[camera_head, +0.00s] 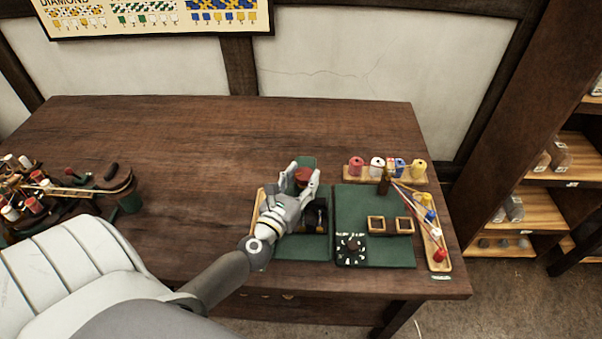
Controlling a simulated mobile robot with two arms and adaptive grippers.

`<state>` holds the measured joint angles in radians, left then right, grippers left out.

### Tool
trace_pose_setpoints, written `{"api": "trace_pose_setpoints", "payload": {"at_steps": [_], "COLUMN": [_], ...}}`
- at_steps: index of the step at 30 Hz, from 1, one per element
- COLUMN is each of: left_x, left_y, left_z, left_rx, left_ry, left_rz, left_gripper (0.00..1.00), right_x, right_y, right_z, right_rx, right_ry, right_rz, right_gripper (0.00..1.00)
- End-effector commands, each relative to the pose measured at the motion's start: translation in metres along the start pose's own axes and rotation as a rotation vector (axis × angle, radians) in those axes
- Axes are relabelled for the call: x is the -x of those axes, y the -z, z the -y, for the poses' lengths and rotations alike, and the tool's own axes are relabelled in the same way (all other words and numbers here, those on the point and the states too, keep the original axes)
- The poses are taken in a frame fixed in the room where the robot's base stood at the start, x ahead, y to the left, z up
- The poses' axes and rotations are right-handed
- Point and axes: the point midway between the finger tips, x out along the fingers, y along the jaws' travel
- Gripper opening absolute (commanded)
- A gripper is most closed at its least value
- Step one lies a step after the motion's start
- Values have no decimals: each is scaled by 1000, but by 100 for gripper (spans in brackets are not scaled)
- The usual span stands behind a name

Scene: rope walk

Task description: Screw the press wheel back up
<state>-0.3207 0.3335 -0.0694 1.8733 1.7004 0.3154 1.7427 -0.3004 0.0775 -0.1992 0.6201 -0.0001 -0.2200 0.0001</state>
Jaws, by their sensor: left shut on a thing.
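My left gripper (303,184) reaches in from the left over the table. Its fingers are closed around the sides of a small reddish-brown round piece, the press wheel (302,174). The dark press (317,216) stands below and beside the gripper on a green mat (311,245). My gripper and wrist hide much of the press and the screw under the wheel, so how high the wheel sits cannot be told. My right gripper is not in view.
Right of the press, a green mat (384,251) holds a black dial plate (350,249) and two small wooden frames (376,225). Thread spools (377,165) line a rack behind. A tray (439,264) lies at the right edge. The table's left middle (190,160) is clear.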

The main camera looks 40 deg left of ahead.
Motion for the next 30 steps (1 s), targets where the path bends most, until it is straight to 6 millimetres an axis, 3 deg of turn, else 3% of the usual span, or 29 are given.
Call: {"api": "trace_pose_setpoints", "payload": {"at_steps": [1, 7, 18, 30], "left_x": [0, 0, -2, -2], "left_y": [-4, 0, 2, 0], "left_z": [2, 4, 6, 7], "left_rx": [8, 7, 3, -1], "left_ry": [-40, -189, -420, -506], "left_rz": [-1, -1, 1, 1], "left_gripper": [19, 19, 19, 19], "right_x": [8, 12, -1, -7], "right_y": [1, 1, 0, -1], "right_z": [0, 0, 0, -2], "right_rx": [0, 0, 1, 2], "right_ry": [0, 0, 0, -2], "right_rz": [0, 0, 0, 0], "right_gripper": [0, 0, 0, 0]}}
